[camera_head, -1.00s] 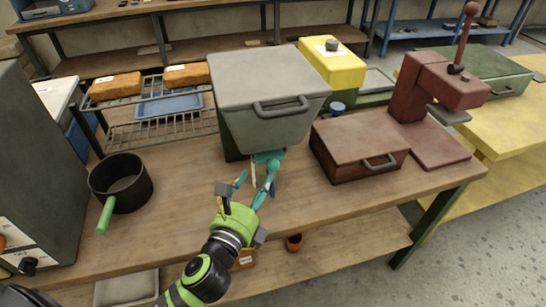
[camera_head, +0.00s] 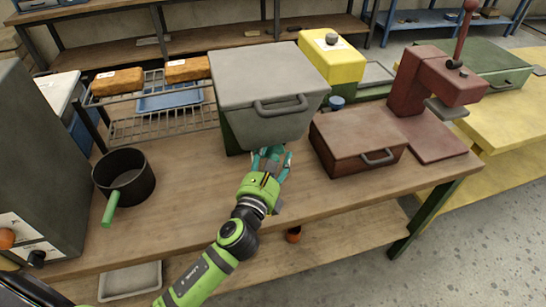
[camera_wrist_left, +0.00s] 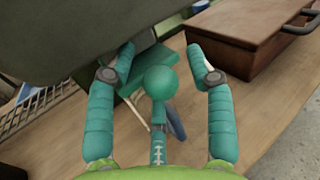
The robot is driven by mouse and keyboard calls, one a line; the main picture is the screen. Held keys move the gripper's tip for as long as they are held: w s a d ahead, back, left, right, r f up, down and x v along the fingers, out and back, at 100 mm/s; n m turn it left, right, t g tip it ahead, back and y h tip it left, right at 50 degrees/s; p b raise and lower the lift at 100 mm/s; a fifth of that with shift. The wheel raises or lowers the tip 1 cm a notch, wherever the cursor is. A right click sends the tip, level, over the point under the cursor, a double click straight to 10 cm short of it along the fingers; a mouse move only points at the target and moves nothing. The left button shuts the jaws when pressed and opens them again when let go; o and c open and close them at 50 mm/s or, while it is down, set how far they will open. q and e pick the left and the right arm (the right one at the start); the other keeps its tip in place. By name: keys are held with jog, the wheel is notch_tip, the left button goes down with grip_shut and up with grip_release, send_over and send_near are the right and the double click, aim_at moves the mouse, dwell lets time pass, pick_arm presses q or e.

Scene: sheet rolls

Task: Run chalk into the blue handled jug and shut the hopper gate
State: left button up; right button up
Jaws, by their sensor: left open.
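The grey hopper (camera_head: 265,90), with a bar handle on its front, stands on a green base at the back of the bench. Under its front is a teal gate part (camera_wrist_left: 145,62) with a round teal knob (camera_wrist_left: 160,82). My left gripper (camera_head: 272,160) is open below the hopper, its fingers on either side of the knob, with gaps visible. A dark blue piece (camera_wrist_left: 175,122) shows below the knob; I cannot tell if it belongs to the jug. The blue handled jug cannot be clearly made out, and no chalk shows. My right gripper is not in view.
A dark pot (camera_head: 124,177) with a green handle stands left on the bench. A dark red box (camera_head: 358,140) and press (camera_head: 430,90) stand to the right. A small blue item (camera_head: 337,103) sits behind the box. The bench front is mostly clear.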

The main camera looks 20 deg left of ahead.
pick_arm(q)
jog(key=shift+c, duration=0.4)
grip_shut()
jog(key=shift+s+d+r, duration=0.1)
jog(key=shift+s+d, duration=0.35)
jog(key=shift+s, duration=0.2)
jog(key=shift+s+d, duration=0.4)
jog(key=shift+s, duration=0.25)
jog(key=shift+o, duration=0.4)
grip_release()
jog(key=shift+w, duration=0.1)
jog(key=s, duration=1.2)
jog(key=shift+s, duration=0.1)
